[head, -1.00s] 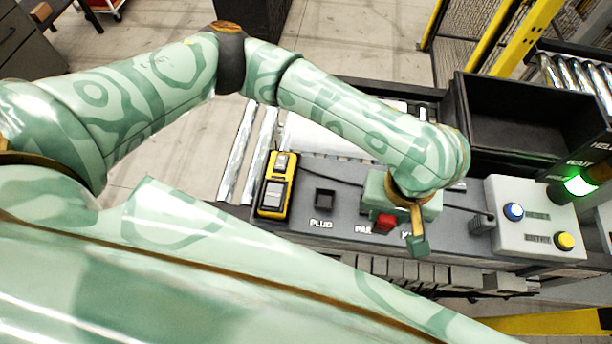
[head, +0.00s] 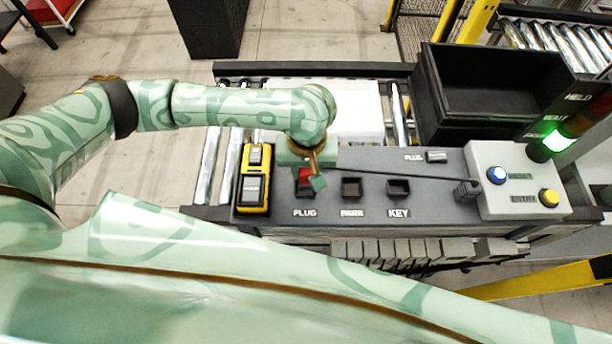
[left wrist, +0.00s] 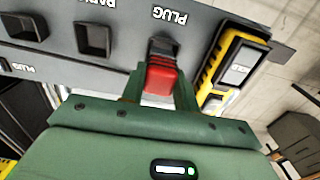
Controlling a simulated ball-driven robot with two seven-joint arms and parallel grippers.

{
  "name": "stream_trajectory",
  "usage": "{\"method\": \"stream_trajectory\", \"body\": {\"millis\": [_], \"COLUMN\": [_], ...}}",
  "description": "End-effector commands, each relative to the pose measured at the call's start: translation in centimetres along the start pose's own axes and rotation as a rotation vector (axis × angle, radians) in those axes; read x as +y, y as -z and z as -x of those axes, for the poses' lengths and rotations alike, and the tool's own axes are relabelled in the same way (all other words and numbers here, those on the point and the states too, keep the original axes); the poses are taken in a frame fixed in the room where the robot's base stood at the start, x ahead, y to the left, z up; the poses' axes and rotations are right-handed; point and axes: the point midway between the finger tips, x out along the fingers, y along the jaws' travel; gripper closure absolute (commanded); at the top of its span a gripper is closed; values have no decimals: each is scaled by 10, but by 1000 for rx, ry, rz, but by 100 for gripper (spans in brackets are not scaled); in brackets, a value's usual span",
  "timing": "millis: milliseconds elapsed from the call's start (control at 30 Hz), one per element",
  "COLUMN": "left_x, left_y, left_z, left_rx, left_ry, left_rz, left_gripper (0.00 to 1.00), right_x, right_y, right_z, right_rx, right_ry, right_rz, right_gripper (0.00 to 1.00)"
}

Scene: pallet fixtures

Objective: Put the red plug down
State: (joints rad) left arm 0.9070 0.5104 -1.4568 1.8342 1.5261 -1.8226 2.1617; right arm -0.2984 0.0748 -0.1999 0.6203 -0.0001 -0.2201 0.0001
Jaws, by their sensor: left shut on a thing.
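The red plug (head: 305,175) is between the fingers of my left gripper (head: 314,178) in the head view. It also shows in the left wrist view (left wrist: 161,76), with a green finger of the gripper (left wrist: 160,90) on each side. The plug is over the square socket labelled PLUG (left wrist: 164,46), at the left end of the dark panel (head: 345,226). I cannot tell how far it sits in that socket. A dark cable runs right from the plug. My right gripper is not in view.
A yellow and black handheld device (head: 254,180) stands close left of the plug. The PARK socket (head: 352,187) and KEY socket (head: 398,188) are empty. A grey button box (head: 515,178) is at right, with a black bin (head: 497,92) behind.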

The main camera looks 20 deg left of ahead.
Motion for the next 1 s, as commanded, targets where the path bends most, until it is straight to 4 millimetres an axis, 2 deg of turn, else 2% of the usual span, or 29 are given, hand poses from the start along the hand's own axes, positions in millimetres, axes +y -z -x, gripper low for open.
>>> {"method": "stream_trajectory", "body": {"millis": [33, 167, 567, 600, 633, 667, 1000], "left_x": [-2, -2, -1, -1, -1, -1, -1], "left_y": [1, 1, 1, 1, 1, 1, 1], "left_z": [-14, -32, -34, -34, -35, -35, -29], "left_rx": [-3, 0, 1, 1, 1, 1, 2], "left_ry": [1, 1, 0, -1, -1, -1, 0], "left_rz": [2, 0, -1, -2, -2, -2, -1], "left_gripper": [93, 93, 93, 58, 50, 48, 48], "right_x": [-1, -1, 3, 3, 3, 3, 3], "right_y": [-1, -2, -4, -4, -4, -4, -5], "right_z": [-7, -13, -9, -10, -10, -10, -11], "right_rx": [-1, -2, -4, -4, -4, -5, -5], "right_ry": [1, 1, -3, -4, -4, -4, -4], "right_rz": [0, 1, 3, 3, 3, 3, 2], "right_gripper": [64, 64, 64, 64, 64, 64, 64]}}
